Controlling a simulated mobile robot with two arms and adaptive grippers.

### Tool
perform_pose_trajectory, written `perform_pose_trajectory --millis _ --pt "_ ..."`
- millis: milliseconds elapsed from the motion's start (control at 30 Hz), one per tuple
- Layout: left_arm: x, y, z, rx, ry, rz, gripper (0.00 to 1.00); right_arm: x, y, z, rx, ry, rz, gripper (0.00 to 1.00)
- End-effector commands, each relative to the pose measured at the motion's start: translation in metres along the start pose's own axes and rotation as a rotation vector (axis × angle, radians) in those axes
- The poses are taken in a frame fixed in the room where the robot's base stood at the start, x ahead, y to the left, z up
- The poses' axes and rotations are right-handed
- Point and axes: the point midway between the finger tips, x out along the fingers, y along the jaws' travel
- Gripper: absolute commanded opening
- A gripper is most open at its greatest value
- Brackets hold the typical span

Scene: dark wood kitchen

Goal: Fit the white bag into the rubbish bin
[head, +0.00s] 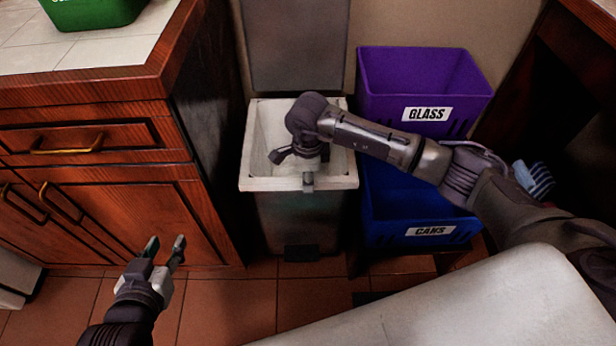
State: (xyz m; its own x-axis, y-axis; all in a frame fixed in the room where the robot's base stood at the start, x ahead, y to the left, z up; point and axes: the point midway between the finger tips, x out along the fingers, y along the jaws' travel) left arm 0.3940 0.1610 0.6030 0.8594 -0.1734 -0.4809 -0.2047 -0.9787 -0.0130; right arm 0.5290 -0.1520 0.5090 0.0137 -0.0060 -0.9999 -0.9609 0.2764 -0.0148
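The rubbish bin (300,225) stands upright on the floor, a dark grey body with its lid (295,45) raised against the wall. The white bag (265,135) appears as a pale lining inside the bin's mouth, with a pale edge around the rim. I cannot tell bag from bin rim everywhere. My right gripper (295,168) reaches from the right over the mouth. Its fingers are spread apart near the front rim, and I see nothing between them. Its wrist hides part of the opening. My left gripper (166,246) is open and empty, low in front of the cabinet.
A purple GLASS crate (385,97) and a blue CANS crate (400,222) stand just right of the bin. A wooden cabinet (130,215) with handles is on the left, with a green container (92,12) on its counter. Tiled floor (235,305) is clear in front.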

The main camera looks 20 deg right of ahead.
Motion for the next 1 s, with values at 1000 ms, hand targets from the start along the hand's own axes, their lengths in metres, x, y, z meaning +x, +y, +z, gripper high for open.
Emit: perform_pose_trajectory --millis 1000 --pt "-0.056 -0.014 0.096 -0.011 -0.578 -0.034 0.40 -0.094 -0.001 0.000 0.000 0.000 -0.003 0.50"
